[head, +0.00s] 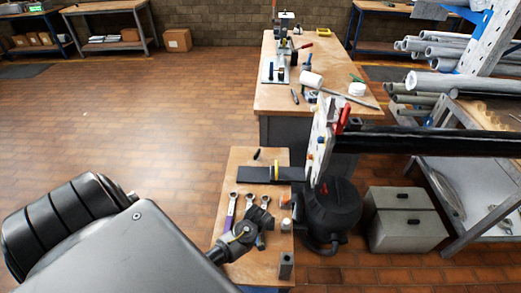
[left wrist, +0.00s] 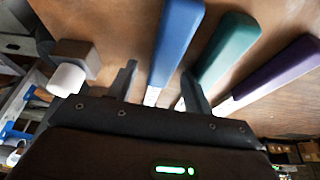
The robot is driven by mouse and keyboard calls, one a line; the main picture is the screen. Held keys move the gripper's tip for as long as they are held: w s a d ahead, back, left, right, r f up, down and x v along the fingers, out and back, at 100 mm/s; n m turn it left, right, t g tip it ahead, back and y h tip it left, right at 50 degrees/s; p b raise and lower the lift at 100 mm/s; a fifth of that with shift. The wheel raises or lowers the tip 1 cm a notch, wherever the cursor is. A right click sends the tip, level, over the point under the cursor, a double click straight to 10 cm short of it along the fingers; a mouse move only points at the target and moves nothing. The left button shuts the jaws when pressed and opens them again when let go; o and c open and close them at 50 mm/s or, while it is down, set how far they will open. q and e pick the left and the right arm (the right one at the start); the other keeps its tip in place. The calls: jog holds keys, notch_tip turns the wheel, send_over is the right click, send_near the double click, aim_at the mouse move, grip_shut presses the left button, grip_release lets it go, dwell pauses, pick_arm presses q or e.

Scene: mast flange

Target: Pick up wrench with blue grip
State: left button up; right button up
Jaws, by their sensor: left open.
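The wrench with the blue grip (left wrist: 178,45) lies on a wooden top in the left wrist view. A green-gripped wrench (left wrist: 228,48) and a purple-gripped wrench (left wrist: 280,72) lie beside it. In the head view, several wrench heads show on the small wooden table, with the purple grip (head: 229,222) at the left; my gripper hides the other grips. My left gripper (head: 252,234) is above them, open and empty. In the left wrist view, the blue grip's near end appears between its fingers (left wrist: 158,72); whether they are at its height is unclear. My right gripper is out of view.
A grey block (head: 286,265) and small items stand along the small table's right edge (head: 284,160). A black canister (head: 330,210) stands just right of it. A black bar (head: 430,142) with a white perforated plate (head: 321,140) reaches in from the right.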

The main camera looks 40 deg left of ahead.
pick_arm(q)
jog(key=shift+f, duration=0.2)
dwell(0.3)
grip_shut()
